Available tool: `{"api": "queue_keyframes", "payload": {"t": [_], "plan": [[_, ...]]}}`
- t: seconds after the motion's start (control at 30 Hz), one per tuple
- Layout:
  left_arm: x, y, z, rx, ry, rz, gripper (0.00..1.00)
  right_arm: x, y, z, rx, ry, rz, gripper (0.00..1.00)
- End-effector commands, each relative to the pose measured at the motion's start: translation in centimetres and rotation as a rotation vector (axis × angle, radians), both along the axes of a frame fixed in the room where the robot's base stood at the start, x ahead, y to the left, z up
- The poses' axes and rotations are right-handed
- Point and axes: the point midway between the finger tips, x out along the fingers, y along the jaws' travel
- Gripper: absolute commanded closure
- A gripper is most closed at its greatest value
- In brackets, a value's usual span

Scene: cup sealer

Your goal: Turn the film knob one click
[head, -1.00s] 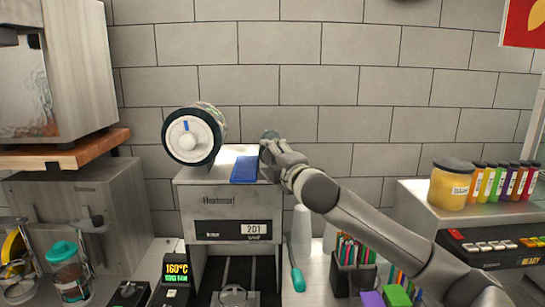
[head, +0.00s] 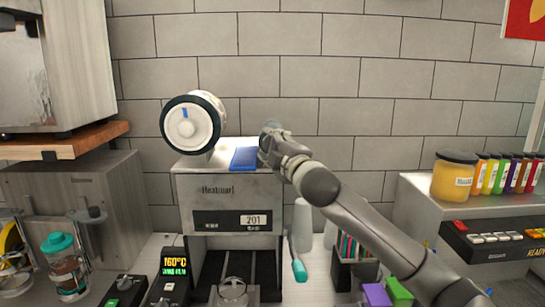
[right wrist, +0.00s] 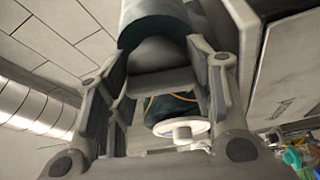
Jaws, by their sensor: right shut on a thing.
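The sealer (head: 226,190) stands in the middle with a film roll (head: 203,139) on its upper left. The roll's white end disc (head: 186,128) has a blue mark near its top. My right gripper (head: 268,136) reaches in from the right, beside the blue pad on the sealer's top, and is apart from that disc. It is shut on a small dark teal part, largely hidden by the fingers, which I cannot surely tell is the film knob. My left gripper is not in view.
A blue pad (head: 244,159) lies on the sealer's top. White cups (head: 302,225) and a pen holder (head: 346,275) stand right of the sealer. A wooden shelf (head: 65,142) is at the left; a brick wall is behind.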

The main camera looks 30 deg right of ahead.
Motion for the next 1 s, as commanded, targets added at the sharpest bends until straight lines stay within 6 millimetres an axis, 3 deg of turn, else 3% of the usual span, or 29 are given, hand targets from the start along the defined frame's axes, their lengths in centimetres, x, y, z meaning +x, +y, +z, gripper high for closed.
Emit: {"api": "queue_keyframes", "payload": {"t": [0.03, 0.3, 1.0], "plan": [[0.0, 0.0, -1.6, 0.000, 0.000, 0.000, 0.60, 0.1, 0.1, -1.1, 0.041, -0.016, 0.002, 0.75], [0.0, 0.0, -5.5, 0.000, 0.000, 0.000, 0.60, 0.1, 0.2, -1.0, 0.273, -0.127, 0.003, 0.75], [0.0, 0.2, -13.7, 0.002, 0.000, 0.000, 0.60, 0.2, 0.4, -1.0, 0.876, -0.411, 0.002, 0.75]]}}
